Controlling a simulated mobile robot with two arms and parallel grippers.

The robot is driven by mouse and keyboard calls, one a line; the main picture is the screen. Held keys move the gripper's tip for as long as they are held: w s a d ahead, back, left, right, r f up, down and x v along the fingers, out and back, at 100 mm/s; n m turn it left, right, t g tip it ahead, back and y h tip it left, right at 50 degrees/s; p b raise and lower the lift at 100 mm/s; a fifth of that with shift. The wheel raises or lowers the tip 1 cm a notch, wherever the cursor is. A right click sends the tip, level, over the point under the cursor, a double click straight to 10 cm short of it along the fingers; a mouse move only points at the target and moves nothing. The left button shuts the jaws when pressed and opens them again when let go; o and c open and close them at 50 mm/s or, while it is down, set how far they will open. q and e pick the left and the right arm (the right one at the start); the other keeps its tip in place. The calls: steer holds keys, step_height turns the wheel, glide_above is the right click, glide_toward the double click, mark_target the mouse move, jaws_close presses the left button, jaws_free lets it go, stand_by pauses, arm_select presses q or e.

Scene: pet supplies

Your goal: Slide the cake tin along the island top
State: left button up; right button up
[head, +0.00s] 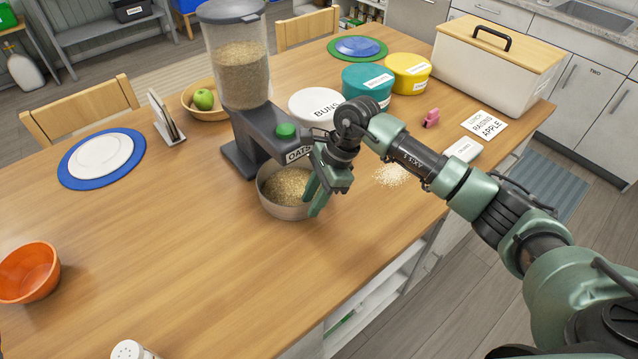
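Three round lidded tins stand near the middle back of the island top (200,270) in the head view: a white one marked BUNS (313,105), a teal one (367,84) and a yellow one (408,72). The labels on the teal and yellow tins are too small to read, so I cannot tell which is the cake tin. My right gripper (314,200) is at the right rim of a metal bowl of oats (287,212), away from the tins. Its fingers seem to straddle the rim; I cannot tell whether they grip it. My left gripper is not in view.
An oats dispenser (238,75) stands over the bowl, left of the tins. A large white bin with a wooden lid (490,75) is at the right. Spilled oats (392,175), a pink item (432,118) and a card (484,125) lie nearer. The front left is mostly clear.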

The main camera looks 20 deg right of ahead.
steer(key=shift+x, duration=1)
steer(key=shift+a+f+p, duration=0.1)
steer(key=shift+f+p, duration=0.15)
steer(key=shift+p, duration=0.05)
steer(key=shift+f, duration=0.1)
jaws_close()
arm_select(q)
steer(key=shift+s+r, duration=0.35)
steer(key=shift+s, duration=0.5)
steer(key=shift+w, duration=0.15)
